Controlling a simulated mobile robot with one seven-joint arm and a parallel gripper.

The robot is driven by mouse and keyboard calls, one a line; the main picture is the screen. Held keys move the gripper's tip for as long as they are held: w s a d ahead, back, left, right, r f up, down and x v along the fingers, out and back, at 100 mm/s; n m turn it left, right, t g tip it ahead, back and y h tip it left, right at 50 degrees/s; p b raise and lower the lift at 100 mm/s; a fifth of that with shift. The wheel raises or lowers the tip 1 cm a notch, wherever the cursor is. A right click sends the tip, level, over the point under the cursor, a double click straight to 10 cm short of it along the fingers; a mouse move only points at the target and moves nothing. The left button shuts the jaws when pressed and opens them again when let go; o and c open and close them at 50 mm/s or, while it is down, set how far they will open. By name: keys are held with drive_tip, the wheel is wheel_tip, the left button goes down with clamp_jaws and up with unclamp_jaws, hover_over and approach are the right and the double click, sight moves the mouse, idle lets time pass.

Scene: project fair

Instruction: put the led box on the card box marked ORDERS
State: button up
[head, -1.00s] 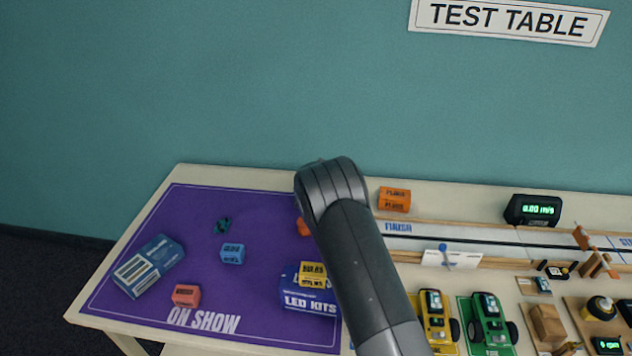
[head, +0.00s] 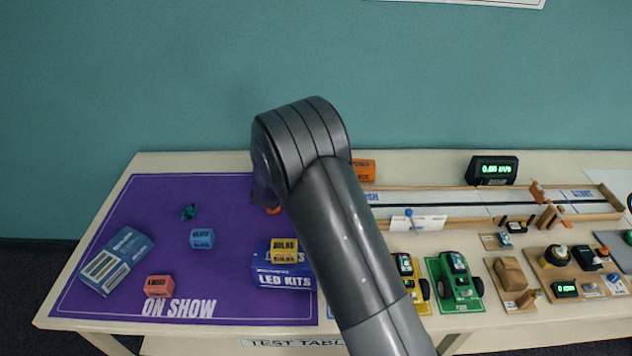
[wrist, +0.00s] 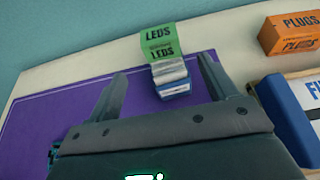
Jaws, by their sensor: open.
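The led box (wrist: 160,42) is a small green box marked LEDS, seen in the wrist view at the back of the table. A small silvery, blue-and-white item (wrist: 172,78) shows just in front of it, nearer my gripper. My gripper (wrist: 162,70) is open and empty; its two fingers point toward the led box, with a gap to it. In the head view my arm hides the led box and most of the gripper. I cannot make out a card box marked ORDERS in any view.
An orange PLUGS box (wrist: 290,34) stands right of the led box. The purple mat (head: 150,215) holds a blue LED KITS box (head: 285,278) with a yellow box (head: 285,250) on top, plus small boxes. A track (head: 440,203) and cars are at right.

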drive_tip(key=s+d+r+m+g+h, duration=0.1)
drive_tip(key=s+d+r+m+h, duration=0.25)
drive_tip(key=d+r+m, duration=0.55)
drive_tip(key=s+d+r+m+g+h, duration=0.1)
drive_tip(key=s+d+r+m+h, duration=0.3)
drive_tip(key=d+r, duration=0.55)
drive_tip(key=s+d+r+m+g, duration=0.3)
drive_tip(key=s+d+m+g, duration=0.1)
drive_tip(key=s+d+m, duration=0.8)
drive_tip(key=s+a+m+y, duration=0.1)
drive_tip(key=s+m+y, duration=0.1)
drive_tip(key=s, duration=0.6)
drive_tip(key=s+a+m+g+y, duration=0.1)
drive_tip(key=s+a+m+y, duration=0.1)
drive_tip(key=s+m, duration=0.3)
drive_tip(key=s+a+m+g+y, duration=0.1)
drive_tip(key=s+m+y, duration=0.2)
drive_tip(key=s, duration=0.9)
drive_tip(key=shift+s+a+r+m, duration=0.25)
drive_tip(key=shift+r+m, duration=0.15)
drive_tip(key=shift+m, duration=0.1)
